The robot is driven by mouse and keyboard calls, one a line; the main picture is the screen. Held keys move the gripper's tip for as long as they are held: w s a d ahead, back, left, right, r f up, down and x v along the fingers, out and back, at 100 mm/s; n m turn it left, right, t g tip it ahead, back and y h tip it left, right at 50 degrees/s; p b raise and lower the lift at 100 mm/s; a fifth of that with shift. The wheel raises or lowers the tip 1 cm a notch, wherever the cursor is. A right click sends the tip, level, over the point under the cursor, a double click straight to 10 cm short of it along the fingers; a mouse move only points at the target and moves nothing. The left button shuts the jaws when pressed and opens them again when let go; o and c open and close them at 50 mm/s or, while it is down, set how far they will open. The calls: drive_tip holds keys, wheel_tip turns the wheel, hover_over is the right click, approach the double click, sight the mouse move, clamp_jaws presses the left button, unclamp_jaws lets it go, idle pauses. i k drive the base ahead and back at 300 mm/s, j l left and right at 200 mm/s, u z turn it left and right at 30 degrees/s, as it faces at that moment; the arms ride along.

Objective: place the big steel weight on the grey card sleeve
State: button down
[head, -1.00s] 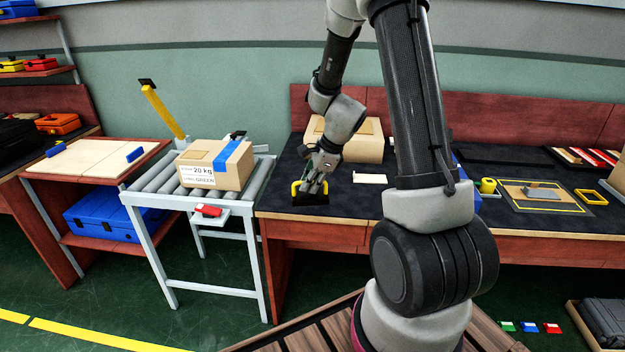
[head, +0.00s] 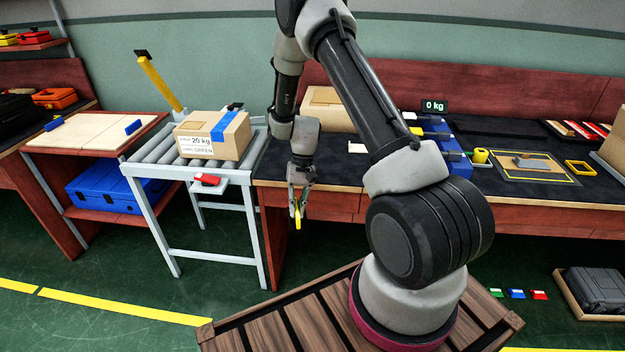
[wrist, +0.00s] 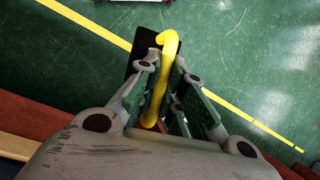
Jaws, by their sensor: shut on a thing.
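My gripper (head: 298,197) is shut on a yellow-handled black tool (head: 298,220) and holds it in the air in front of the bench edge. In the wrist view the yellow handle (wrist: 168,48) runs between the fingers, with a flat black part (wrist: 142,48) beside it. A flat grey piece (head: 531,163), possibly the grey card sleeve, lies on a tan sheet inside a yellow-edged area at the right of the bench. I cannot make out a big steel weight in either view.
A roller stand (head: 165,155) with a labelled carton (head: 212,137) is left of my gripper. On the bench (head: 345,181) are another carton (head: 328,108), a yellow cylinder (head: 480,156) and a yellow frame (head: 580,168). A display (head: 434,106) reads 0 kg.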

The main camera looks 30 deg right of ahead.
sight(533, 163)
drive_tip(key=k+l+z, duration=0.1)
drive_tip(key=l, duration=0.25)
drive_tip(key=k+l, duration=0.25)
drive_tip(key=k+l+z, duration=0.15)
drive_tip(key=l, duration=0.3)
drive_tip(key=k+l+z, duration=0.1)
drive_tip(key=l, duration=0.25)
drive_tip(key=k+l, duration=0.2)
drive_tip(key=l, duration=0.2)
drive_tip(key=k+l+z, duration=0.15)
drive_tip(key=l, duration=0.25)
drive_tip(key=k+l, duration=0.1)
drive_tip(key=l, duration=0.25)
drive_tip(key=z, duration=0.05)
